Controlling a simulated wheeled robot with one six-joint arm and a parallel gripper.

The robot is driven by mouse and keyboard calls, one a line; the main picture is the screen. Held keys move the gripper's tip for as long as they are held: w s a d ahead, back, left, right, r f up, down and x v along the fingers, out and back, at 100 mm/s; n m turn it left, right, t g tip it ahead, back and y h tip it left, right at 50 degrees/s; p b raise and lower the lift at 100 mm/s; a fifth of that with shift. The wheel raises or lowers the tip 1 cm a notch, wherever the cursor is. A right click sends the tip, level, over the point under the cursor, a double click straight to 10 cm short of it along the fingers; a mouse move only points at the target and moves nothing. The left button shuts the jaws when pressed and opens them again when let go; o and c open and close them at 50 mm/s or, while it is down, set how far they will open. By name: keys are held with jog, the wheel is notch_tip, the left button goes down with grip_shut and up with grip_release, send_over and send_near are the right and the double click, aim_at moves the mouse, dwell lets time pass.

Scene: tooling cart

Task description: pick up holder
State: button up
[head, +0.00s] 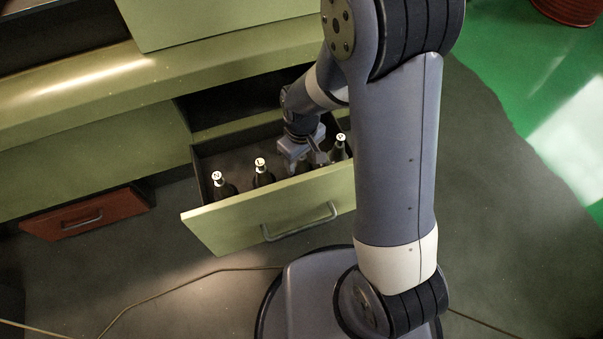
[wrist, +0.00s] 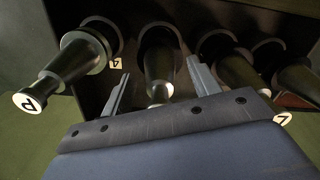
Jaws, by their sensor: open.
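Several dark tool holders with white, marked tops stand in the open green drawer. In the head view two are left of my gripper, a far-left holder (head: 222,190) and another holder (head: 263,177), and one holder (head: 340,150) is to its right. My gripper (head: 306,160) is over the drawer, pointing down, and partly hides a holder below it. In the wrist view my gripper (wrist: 158,70) is open, and one holder (wrist: 158,62) shows between its two fingers. Whether the fingers touch it cannot be told. Other holders (wrist: 75,55) (wrist: 235,65) flank the fingers closely.
The drawer's front panel (head: 235,222) with its grey handle (head: 300,224) rises in front of the holders. The green cabinet (head: 90,110) is behind. A red drawer (head: 85,213) sits at the left. A cable (head: 150,297) lies on the floor.

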grip_shut()
dwell(0.6)
jog(key=shift+r, duration=0.1)
dwell(0.7)
